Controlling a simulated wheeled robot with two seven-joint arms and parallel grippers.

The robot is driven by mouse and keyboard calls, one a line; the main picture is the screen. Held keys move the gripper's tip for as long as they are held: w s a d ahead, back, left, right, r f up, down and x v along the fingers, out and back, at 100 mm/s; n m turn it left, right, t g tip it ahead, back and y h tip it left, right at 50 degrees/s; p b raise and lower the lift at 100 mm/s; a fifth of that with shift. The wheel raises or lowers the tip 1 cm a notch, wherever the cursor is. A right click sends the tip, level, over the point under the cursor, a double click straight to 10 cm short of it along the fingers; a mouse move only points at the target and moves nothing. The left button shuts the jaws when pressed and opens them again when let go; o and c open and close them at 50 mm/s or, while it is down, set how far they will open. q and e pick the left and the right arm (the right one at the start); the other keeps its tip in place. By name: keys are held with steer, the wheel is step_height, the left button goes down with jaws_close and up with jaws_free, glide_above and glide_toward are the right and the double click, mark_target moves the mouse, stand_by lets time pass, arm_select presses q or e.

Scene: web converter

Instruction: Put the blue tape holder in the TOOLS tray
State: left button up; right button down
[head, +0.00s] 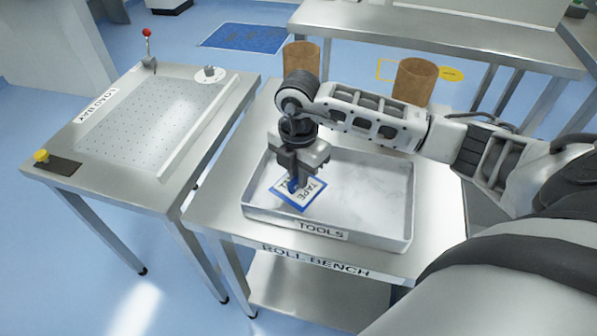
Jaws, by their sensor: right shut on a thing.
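The blue tape holder (311,195) is a flat blue-edged piece with a white face marked "TAPE". It shows in the head view over the left part of the TOOLS tray (397,240). My right gripper (294,184) points down and is shut on the holder's blue part. I cannot tell whether the holder touches the tray floor. The tray is a shallow metal box with a "TOOLS" label on its front wall, standing on the roll bench. The gripper hides part of the holder and the tray's back left corner. My left gripper is not in view.
The roll bench (232,195) carries two brown rolls (413,82) (301,58) behind the tray. The right part of the tray is empty.

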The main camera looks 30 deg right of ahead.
steer(key=c, duration=1.5)
jaws_free()
steer(key=shift+o, duration=0.2)
steer(key=shift+r, duration=0.15)
step_height(320, 180, up, 12)
